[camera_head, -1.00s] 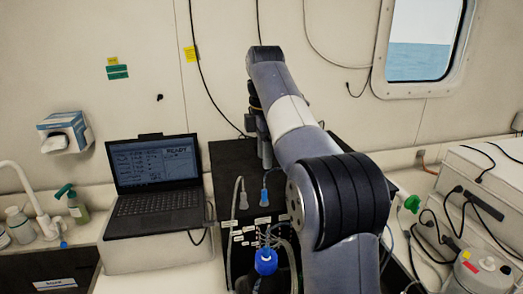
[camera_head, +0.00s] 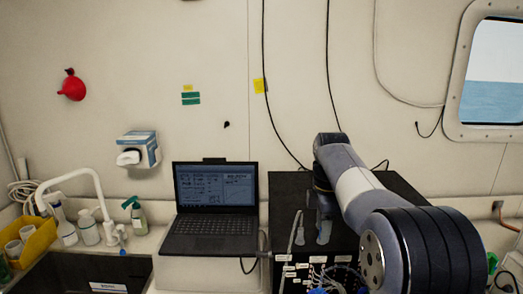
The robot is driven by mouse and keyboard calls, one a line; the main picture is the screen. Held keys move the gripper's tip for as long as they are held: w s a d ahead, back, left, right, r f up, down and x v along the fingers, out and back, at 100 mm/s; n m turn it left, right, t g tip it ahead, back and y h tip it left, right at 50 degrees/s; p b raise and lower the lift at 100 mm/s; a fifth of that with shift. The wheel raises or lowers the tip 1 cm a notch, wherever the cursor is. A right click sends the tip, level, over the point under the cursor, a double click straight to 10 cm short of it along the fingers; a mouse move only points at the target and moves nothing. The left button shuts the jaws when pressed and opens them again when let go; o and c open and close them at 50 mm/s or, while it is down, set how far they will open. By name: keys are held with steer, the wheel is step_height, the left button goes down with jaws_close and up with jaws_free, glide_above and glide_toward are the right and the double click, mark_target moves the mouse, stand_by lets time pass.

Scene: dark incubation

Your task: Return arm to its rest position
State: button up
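My arm reaches in from the lower right and bends down at its far end over the black box (camera_head: 285,190). My gripper (camera_head: 323,232) hangs below the wrist, small and dim against the box. I cannot make out its fingers or whether it holds anything.
A laptop (camera_head: 212,225) stands open on a light block left of the black box. Labelled cables (camera_head: 320,268) crowd the box's front. A sink tap (camera_head: 85,180), bottles (camera_head: 88,228) and a yellow bin (camera_head: 35,240) are at the left. A window (camera_head: 492,80) is at upper right.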

stand_by(0.4)
step_height(320, 180, up, 10)
steer(key=shift+r, duration=0.1)
step_height(320, 180, down, 10)
steer(key=shift+s+r, duration=0.1)
steer(key=shift+r+p, duration=0.25)
steer(key=shift+p, duration=0.2)
step_height(320, 180, up, 6)
steer(key=shift+f, duration=0.15)
stand_by(0.4)
